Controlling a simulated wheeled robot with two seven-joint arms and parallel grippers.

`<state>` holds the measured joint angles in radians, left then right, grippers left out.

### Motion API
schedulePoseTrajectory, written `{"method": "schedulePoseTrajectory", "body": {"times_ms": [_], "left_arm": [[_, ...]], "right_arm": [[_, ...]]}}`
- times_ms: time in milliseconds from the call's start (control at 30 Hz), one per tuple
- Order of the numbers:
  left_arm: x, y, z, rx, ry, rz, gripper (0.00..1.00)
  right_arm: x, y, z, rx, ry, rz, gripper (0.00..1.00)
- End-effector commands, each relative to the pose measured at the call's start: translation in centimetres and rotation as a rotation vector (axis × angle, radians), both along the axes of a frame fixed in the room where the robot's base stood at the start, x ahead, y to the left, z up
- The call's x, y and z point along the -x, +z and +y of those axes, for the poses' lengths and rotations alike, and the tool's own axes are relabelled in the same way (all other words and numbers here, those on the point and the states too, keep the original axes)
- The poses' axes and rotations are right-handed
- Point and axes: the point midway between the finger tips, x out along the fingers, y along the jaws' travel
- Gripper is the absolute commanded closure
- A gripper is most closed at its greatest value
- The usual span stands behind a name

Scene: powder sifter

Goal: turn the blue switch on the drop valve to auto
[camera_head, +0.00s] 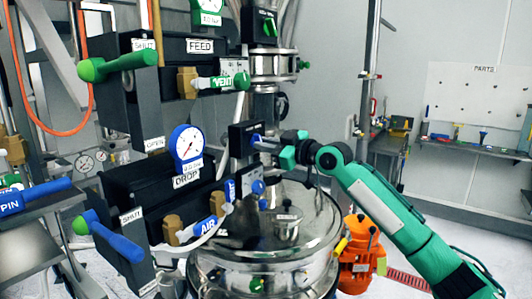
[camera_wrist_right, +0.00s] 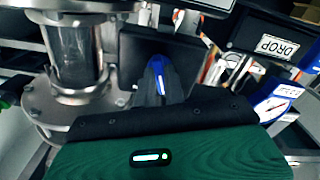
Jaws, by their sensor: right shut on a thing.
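The blue switch (camera_head: 258,140) sits on the face of a small black box (camera_head: 239,141) on the sifter column, right of the blue-rimmed DROP gauge. My right gripper (camera_head: 272,147) reaches it from the right and is shut on it. In the right wrist view the blue switch (camera_wrist_right: 157,66) shows as a blue knob with a pale stripe, between my dark fingers (camera_wrist_right: 158,88) and in front of the black box. The switch markings are too small and covered to read. My left gripper is not in view.
The DROP valve unit (camera_head: 147,184) with its blue AIR lever (camera_head: 207,223) stands left of the switch. The FEED unit (camera_head: 172,75) is above it. The steel vessel (camera_head: 255,275) lies below. An orange machine (camera_head: 360,256) stands right of it, under my right arm.

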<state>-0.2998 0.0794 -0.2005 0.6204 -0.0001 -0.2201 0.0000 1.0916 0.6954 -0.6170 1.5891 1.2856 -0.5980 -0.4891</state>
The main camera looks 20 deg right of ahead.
Motion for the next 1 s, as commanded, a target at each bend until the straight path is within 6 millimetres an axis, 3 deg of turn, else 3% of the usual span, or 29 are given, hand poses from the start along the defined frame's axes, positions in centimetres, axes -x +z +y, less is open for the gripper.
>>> {"method": "schedulePoseTrajectory", "body": {"times_ms": [300,867,900,1000], "left_arm": [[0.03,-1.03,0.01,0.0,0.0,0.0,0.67],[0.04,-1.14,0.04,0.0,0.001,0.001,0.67],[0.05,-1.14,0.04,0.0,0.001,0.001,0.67],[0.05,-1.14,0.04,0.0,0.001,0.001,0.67]], "right_arm": [[-0.03,-0.03,-0.03,0.107,-0.001,-0.084,1.0],[-0.01,0.05,-0.02,0.133,-0.001,-0.104,1.0],[-0.01,0.05,-0.02,0.133,-0.001,-0.104,0.87],[-0.01,0.05,-0.01,0.132,0.0,-0.103,0.68]]}}
